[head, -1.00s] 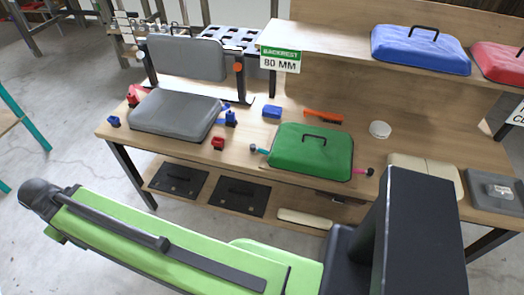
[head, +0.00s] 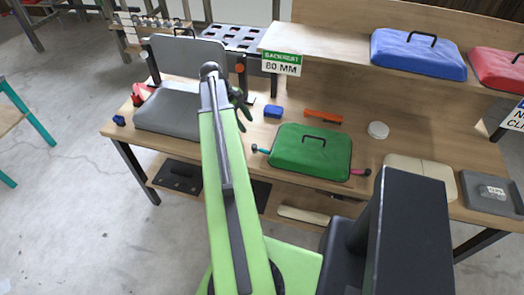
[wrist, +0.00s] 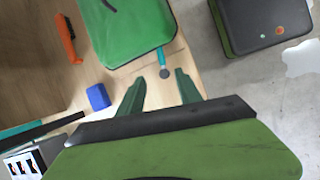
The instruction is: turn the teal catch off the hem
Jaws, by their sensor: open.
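The teal catch (head: 261,150) is a short teal lever with a dark round knob, sticking out from the left side of the green cover (head: 311,153). In the wrist view the teal catch (wrist: 162,57) lies just beyond my fingertips, beside the edge of the green cover (wrist: 130,32). My gripper (wrist: 160,78) is open and empty, its two green fingers apart. In the head view my gripper (head: 241,106) is over the bench, left of and behind the catch. Whether the catch overlaps the hem is too small to tell.
A blue block (head: 273,111) and an orange tool (head: 323,116) lie behind the green cover. A grey seat (head: 165,110) stands left, partly behind my arm. A round white item (head: 378,130) sits to the right.

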